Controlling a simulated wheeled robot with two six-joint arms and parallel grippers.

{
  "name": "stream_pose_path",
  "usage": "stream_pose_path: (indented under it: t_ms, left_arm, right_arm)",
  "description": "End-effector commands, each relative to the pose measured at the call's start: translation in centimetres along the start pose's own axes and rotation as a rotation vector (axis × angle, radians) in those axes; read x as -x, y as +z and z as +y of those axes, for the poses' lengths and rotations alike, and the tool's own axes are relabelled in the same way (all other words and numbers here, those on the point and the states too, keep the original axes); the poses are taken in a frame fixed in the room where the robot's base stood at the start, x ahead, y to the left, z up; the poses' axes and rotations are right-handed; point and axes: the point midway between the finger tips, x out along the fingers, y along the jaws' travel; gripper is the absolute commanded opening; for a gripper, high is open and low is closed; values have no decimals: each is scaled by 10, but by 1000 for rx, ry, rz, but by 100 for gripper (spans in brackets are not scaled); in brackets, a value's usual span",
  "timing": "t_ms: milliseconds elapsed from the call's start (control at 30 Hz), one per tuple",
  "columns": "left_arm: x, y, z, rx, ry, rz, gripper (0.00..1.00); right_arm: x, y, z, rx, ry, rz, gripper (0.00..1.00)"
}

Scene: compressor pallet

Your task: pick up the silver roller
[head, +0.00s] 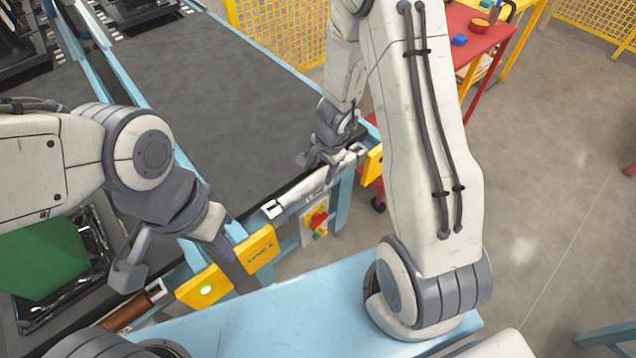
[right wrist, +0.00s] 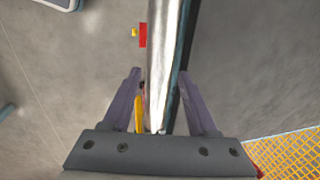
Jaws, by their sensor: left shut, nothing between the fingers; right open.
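The silver roller (head: 312,190) lies along the front edge of the dark conveyor belt in the head view, slanting up to the right. In the right wrist view the roller (right wrist: 166,60) runs lengthwise between my open fingers. My right gripper (head: 322,160) is over the roller's far right part in the head view, and its open fingers (right wrist: 162,75) stand on either side of it in the right wrist view. I cannot tell whether they touch it. My left gripper (head: 232,264) is shut and empty, near the yellow plates at the belt's front edge.
A copper-coloured roller (head: 136,306) lies at the lower left. A control box (head: 314,222) with red and green buttons hangs below the silver roller. Yellow end plates (head: 374,160) edge the conveyor. The belt (head: 215,95) is bare. A red table (head: 478,45) stands behind right.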

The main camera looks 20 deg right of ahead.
Motion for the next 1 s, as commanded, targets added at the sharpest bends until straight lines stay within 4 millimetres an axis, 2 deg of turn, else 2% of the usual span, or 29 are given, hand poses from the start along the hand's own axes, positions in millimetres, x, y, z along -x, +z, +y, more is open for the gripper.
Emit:
stream_pose_path:
  t_ms: [33, 200, 533, 567, 700, 1000]
  left_arm:
    - [-12, 1, -1, 0, 0, 0, 0]
    - [-28, 2, -2, 0, 0, 0, 0]
    - [-30, 2, -2, 0, 0, 0, 0]
    - [-30, 2, -2, 0, 0, 0, 0]
    - [-30, 2, -2, 0, 0, 0, 0]
    - [-30, 2, -2, 0, 0, 0, 0]
  right_arm:
    - [-15, 0, 2, -1, 2, -1, 59]
    - [-37, 0, 2, 0, 1, -1, 59]
    - [-41, 0, 1, 1, 0, -1, 59]
    - [-41, 0, 1, 1, 0, -1, 55]
    - [-41, 0, 1, 1, 0, -1, 2]
    - [-40, 0, 0, 1, -2, 0, 0]
